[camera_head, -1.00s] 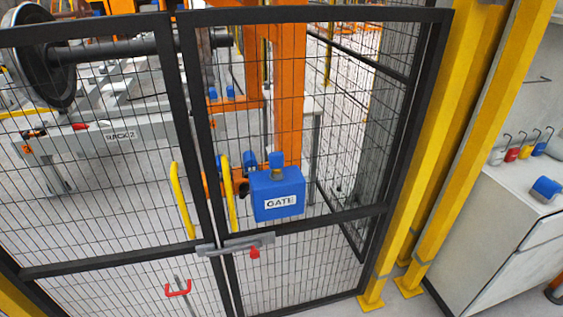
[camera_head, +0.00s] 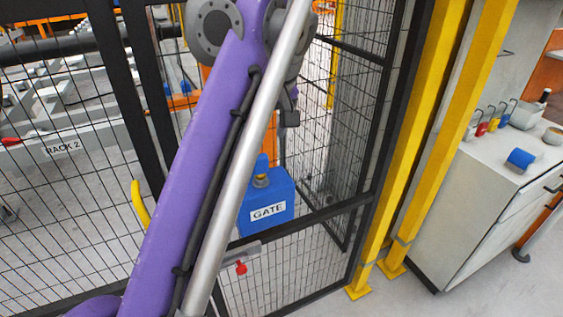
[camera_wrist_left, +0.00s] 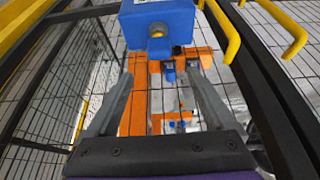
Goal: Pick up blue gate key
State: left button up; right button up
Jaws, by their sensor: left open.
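The blue gate key (camera_head: 262,162) stands upright in a brass lock on top of the blue box labelled GATE (camera_head: 267,205). In the left wrist view the key's blue head (camera_wrist_left: 158,50) projects from the box (camera_wrist_left: 170,16) near the top of the picture. My left gripper (camera_wrist_left: 160,75) is open and empty, its two fingers spread on either side of the line to the key. The key appears just beyond the fingertips, with no visible contact. In the head view my purple left arm crosses in front of the gate and hides part of it. My right gripper is not in view.
The black mesh gate (camera_head: 320,213) carries yellow handles (camera_head: 140,204) and a red-tagged latch (camera_head: 241,267). Yellow posts (camera_head: 420,150) stand to the right. A cabinet (camera_head: 480,180) at the right holds a blue object (camera_head: 520,159) and small colored items.

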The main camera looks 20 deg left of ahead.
aim_at(260, 157)
pick_arm(q)
jog(key=b+x, duration=0.1)
jog(key=x, duration=0.3)
jog(key=shift+f, duration=0.3)
jog(key=x, duration=0.1)
jog(key=b+x, duration=0.1)
jog(key=x, duration=0.2)
jog(key=shift+s+d+f, duration=0.15)
jog(key=shift+f, duration=0.4)
jog(key=shift+w+f, duration=0.2)
jog(key=shift+f, duration=0.3)
grip_shut()
jog(key=shift+r, duration=0.15)
